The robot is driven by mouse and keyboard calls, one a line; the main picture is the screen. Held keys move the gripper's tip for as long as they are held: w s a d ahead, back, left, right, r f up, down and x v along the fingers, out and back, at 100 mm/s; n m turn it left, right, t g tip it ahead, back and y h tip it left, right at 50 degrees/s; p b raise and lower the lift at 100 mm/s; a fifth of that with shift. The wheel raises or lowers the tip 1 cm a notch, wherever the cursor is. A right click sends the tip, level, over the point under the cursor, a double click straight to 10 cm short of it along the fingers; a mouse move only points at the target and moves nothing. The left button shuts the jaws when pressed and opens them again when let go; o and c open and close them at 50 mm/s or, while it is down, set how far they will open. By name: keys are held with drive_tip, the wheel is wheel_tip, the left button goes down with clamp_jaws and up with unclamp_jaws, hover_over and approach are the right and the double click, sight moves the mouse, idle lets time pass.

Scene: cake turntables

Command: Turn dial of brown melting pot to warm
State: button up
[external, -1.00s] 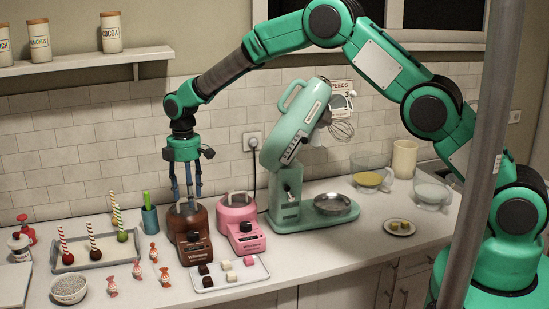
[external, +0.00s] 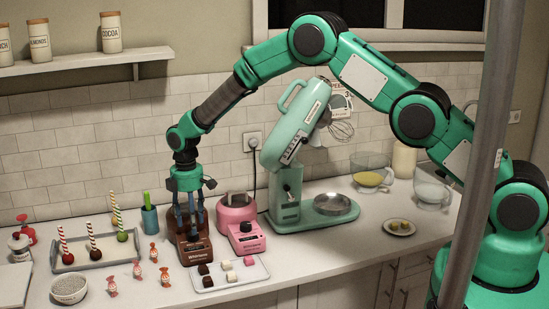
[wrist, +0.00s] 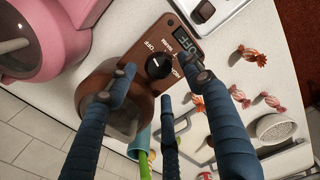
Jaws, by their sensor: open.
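The brown melting pot (external: 196,253) stands on the white counter, and its front panel also shows in the wrist view (wrist: 172,38). Its black dial (wrist: 158,67) has a white mark that points toward the pot's printed scale. "OFF" is printed beside the dial and the small display also reads "OFF". My gripper (external: 190,232) points down over the pot. In the wrist view its blue fingers (wrist: 160,90) are spread, with the dial in the gap between the fingertips. I cannot tell whether any finger touches the dial.
A pink melting pot (external: 238,226) stands close on the right, with a green stand mixer (external: 290,165) beyond it. A tray of small sweets (external: 230,277) lies in front. Wrapped candies (external: 164,276) and a cake-pop tray (external: 68,264) lie to the left.

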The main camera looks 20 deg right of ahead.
sight(194, 235)
drive_tip(key=shift+f, duration=2.05)
drive_tip(key=c, duration=1.1)
